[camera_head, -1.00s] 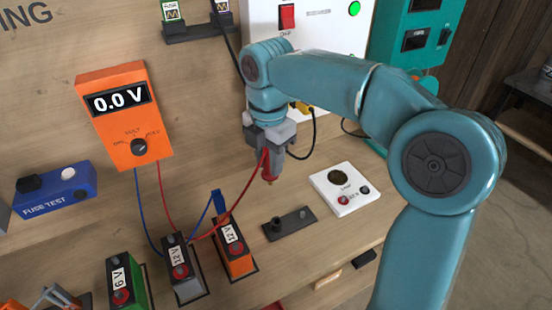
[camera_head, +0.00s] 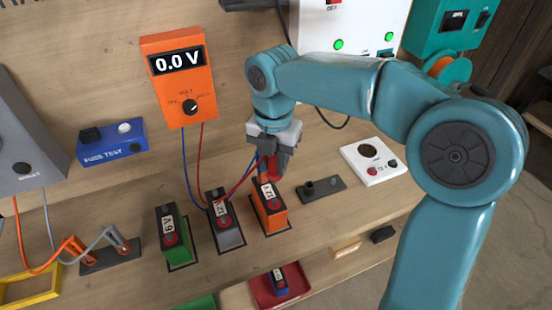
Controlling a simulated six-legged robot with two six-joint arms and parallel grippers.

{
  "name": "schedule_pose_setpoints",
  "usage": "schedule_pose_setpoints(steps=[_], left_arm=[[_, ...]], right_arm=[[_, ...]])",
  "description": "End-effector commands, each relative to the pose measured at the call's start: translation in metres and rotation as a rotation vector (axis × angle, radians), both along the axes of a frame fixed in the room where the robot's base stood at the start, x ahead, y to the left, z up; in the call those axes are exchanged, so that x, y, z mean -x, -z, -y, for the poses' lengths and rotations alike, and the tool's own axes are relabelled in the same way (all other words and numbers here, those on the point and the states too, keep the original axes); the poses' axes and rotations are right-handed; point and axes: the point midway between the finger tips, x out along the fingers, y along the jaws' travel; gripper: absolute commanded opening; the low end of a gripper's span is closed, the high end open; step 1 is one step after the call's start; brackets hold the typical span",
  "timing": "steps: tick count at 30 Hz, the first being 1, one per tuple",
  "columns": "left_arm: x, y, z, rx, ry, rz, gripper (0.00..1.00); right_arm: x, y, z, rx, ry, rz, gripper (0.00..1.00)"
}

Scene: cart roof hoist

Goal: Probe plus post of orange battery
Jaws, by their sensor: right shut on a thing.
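The orange battery (camera_head: 272,222) stands in the middle of the bench with a 12 V label on top. Its red plus post (camera_head: 272,204) is on the near part of its top. My right gripper (camera_head: 274,158) is shut on the red probe (camera_head: 273,172), above and just behind the orange battery. The tip seems near the battery's far end; contact cannot be told. The blue probe (camera_head: 262,166) stands at the far end of that battery, partly hidden by the gripper. The orange meter (camera_head: 178,85) on the wall reads 0.0 V. My left gripper is not in view.
A grey battery (camera_head: 229,235) and a green battery (camera_head: 174,240) stand to the left. A dark strip with posts (camera_head: 322,189) and a white tester (camera_head: 374,170) lie to the right. A red tray (camera_head: 262,292) is below in front.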

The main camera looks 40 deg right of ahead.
Motion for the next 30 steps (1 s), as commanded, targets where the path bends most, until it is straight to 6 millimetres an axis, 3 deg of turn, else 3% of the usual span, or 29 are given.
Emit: schedule_pose_setpoints(steps=[15, 30], left_arm=[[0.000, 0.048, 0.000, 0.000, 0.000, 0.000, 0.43], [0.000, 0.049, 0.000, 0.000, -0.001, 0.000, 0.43]], right_arm=[[0.002, 0.050, 0.000, 0.000, 0.005, 0.000, 0.00], [0.003, 0.052, -0.002, 0.000, 0.005, 0.000, 0.00]])
